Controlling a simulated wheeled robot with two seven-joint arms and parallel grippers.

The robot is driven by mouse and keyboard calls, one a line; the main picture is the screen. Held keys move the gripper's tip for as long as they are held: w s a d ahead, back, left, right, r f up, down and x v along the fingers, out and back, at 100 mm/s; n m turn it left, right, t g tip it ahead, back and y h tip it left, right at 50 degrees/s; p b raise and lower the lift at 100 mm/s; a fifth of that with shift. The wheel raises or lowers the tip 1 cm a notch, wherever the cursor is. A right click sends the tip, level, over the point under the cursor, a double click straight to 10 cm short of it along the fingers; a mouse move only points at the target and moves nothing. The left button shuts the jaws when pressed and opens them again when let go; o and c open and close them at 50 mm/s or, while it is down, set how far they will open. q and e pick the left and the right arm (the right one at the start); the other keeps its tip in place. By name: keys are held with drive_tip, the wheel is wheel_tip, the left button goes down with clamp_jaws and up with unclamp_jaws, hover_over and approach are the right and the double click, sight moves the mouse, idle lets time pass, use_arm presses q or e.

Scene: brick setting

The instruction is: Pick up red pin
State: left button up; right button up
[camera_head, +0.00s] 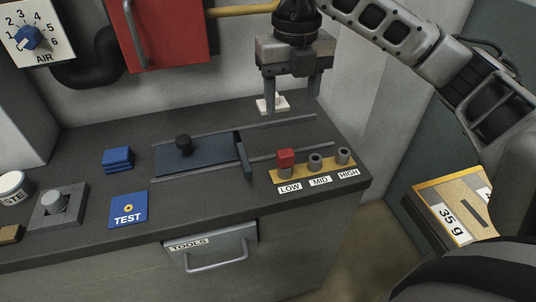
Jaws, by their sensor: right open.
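The red pin (286,157) stands in the LOW position of a yellow strip (318,173) at the front right of the dark bench. Two grey sockets, marked MID and HIGH, stand to its right on the same strip. My right gripper (292,100) hangs above the back right of the bench, its two grey fingers pointing down and apart, with nothing seen between them. It is behind the red pin in the picture and apart from it. A small white piece (272,104) shows near its left finger. My left gripper is not in the view.
A dark sliding plate (205,160) with a knob sits on rails left of the pin. A red cabinet (170,35) hangs behind; a TOOLS drawer (212,250) is below.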

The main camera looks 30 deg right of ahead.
drive_tip(key=b, duration=0.1)
hover_over(286, 152)
drive_tip(key=f, duration=0.6)
drive_tip(key=shift+s+d+f, duration=0.1)
drive_tip(key=shift+d, duration=0.1)
drive_tip(key=shift+a+f+p, duration=0.15)
drive_tip(key=shift+f+p, duration=0.35)
drive_tip(key=shift+f, duration=3.05)
drive_tip(key=c, duration=1.2)
